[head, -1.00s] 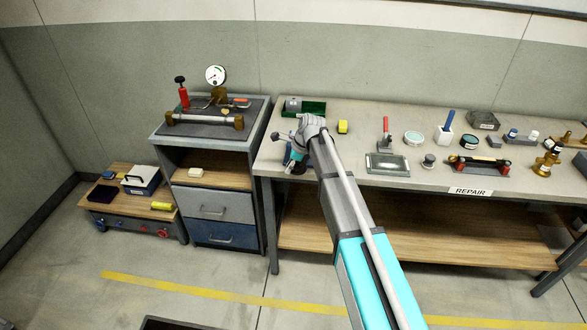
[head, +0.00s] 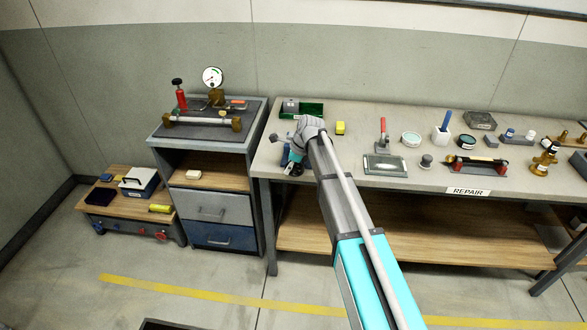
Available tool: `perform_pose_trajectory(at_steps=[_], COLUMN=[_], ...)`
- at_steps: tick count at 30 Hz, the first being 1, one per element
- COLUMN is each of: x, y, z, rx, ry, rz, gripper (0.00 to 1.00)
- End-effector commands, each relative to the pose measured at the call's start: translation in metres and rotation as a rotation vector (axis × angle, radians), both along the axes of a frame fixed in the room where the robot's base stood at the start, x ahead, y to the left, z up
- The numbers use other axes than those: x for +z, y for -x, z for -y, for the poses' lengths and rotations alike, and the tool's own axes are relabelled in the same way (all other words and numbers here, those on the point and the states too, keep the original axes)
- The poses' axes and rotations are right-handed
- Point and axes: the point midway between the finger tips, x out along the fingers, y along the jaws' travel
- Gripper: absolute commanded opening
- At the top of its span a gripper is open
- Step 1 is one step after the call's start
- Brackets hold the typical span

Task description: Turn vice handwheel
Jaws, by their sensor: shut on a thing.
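The vice (head: 286,155) stands at the left end of the repair bench; only a bit of its blue body shows, as my wrist covers most of it. A grey bar with a rounded end (head: 273,138) sticks out left of my wrist, seemingly part of the vice. My gripper (head: 293,162) is down at the vice, shut on what appears to be its handwheel. The fingertips and the handwheel are mostly hidden behind my wrist, so the exact grip cannot be made out.
A framed plate (head: 385,165) and a red-handled tool (head: 383,135) are to the right. A cabinet (head: 212,208) with a gauge on top stands left, across a narrow gap.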

Motion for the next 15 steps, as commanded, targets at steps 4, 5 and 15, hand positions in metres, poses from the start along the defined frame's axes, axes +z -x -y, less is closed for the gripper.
perform_pose_trajectory(at_steps=[4, 5, 15], x=[0.0007, 0.0007, 0.0001], y=[0.0004, 0.0005, 0.0009], z=[-0.0055, -0.0055, -0.0045], rx=[0.004, 0.004, 0.004], ry=[-0.016, -0.018, -0.078], rz=[-0.001, -0.001, 0.001], gripper=[0.0, 0.0, 0.0])
